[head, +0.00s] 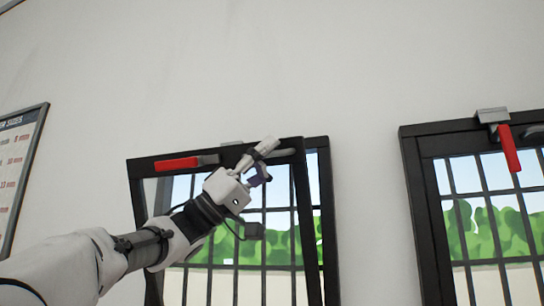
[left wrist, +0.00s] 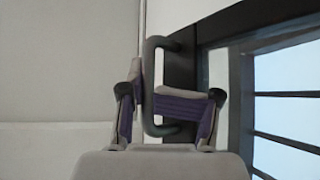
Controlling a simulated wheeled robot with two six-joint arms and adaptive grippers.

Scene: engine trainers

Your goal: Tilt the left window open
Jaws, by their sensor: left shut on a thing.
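The left window (head: 297,226) has a black barred sash whose top stands out from its outer frame (head: 331,225). A strip of the outdoor scene shows between them on the right. Its red lever (head: 177,163) lies roughly level at the top left. My left gripper (head: 262,163) is at the top of the sash, shut on the bar handle (head: 284,153). In the left wrist view the fingers close around the dark handle (left wrist: 149,82), beside the black sash (left wrist: 181,75). The inner finger contact is partly hidden. My right gripper is not in view.
The right window (head: 421,214) is closed, with its red lever (head: 508,148) hanging down from a grey latch (head: 491,115). A chart board (head: 21,165) hangs at the far left. The plain wall (head: 370,80) above and between the windows is clear.

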